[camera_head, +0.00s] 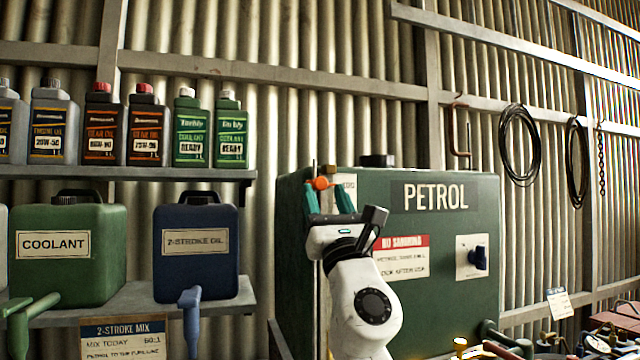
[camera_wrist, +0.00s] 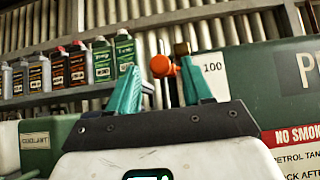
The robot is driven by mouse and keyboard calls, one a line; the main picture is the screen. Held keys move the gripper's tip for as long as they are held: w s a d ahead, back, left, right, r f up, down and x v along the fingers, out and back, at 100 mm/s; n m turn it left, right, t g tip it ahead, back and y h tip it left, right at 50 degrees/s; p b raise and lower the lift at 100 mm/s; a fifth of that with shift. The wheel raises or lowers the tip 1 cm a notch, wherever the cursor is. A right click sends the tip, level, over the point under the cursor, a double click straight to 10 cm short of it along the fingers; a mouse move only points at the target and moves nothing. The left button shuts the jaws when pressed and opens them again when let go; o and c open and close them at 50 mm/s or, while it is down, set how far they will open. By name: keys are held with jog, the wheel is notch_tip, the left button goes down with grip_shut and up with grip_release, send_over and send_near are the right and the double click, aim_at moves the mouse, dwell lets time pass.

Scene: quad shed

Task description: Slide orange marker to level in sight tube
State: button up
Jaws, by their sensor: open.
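The orange marker (camera_head: 320,184) sits near the top of the sight tube (camera_head: 319,290), which runs down the left end of the green petrol tank's front. The marker also shows in the wrist view (camera_wrist: 160,66), with an orange arm reaching right. My gripper (camera_head: 327,187) is open, its teal fingers spread on either side of the marker. In the wrist view my gripper (camera_wrist: 160,68) has the marker between its fingertips; contact cannot be told. My gripper and arm hide part of the tube. The liquid level cannot be made out.
Cluttered small items lie at lower right.

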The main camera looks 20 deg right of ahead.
aim_at(322, 186)
jog(key=shift+x, duration=2)
grip_shut()
